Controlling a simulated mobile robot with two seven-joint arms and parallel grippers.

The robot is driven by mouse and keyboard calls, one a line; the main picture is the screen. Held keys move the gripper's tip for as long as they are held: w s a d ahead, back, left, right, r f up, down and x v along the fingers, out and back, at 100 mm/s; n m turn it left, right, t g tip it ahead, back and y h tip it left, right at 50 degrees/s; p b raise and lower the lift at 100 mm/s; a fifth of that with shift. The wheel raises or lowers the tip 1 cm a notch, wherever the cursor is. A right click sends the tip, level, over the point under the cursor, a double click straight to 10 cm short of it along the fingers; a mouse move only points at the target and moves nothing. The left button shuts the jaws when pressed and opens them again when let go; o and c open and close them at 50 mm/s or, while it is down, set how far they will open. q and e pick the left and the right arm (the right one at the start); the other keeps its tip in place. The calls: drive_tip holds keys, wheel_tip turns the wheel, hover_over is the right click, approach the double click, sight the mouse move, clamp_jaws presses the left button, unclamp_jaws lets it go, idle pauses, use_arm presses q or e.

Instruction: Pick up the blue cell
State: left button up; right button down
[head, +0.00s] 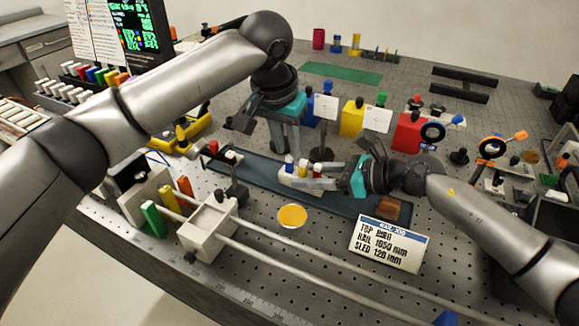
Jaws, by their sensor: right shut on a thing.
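A small cell with a blue top (289,159) stands in a white holder (292,180) near the middle of the bench, beside cells with a yellow-and-white top (303,166) and a red top (317,168). My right gripper (308,181) reaches in from the right, low over the dark mat, and is shut on the white holder. My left gripper (285,146) points down just above and behind the blue-topped cell, apart from it as far as I can see. Its fingers look close together, and I cannot tell whether they are open or shut.
Blue (325,106), yellow (351,118) and red (407,132) blocks stand behind. Rails with a white sled (208,226) run in front. A yellow disc (292,216) and a white sign (389,242) are nearby. Optics crowd the right; a green mat (340,73) lies clear behind.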

sight(289, 157)
use_arm(q)
drive_tip(key=shift+x, duration=1.6)
drive_tip(key=shift+s, duration=0.1)
drive_tip(key=shift+c, duration=0.2)
clamp_jaws()
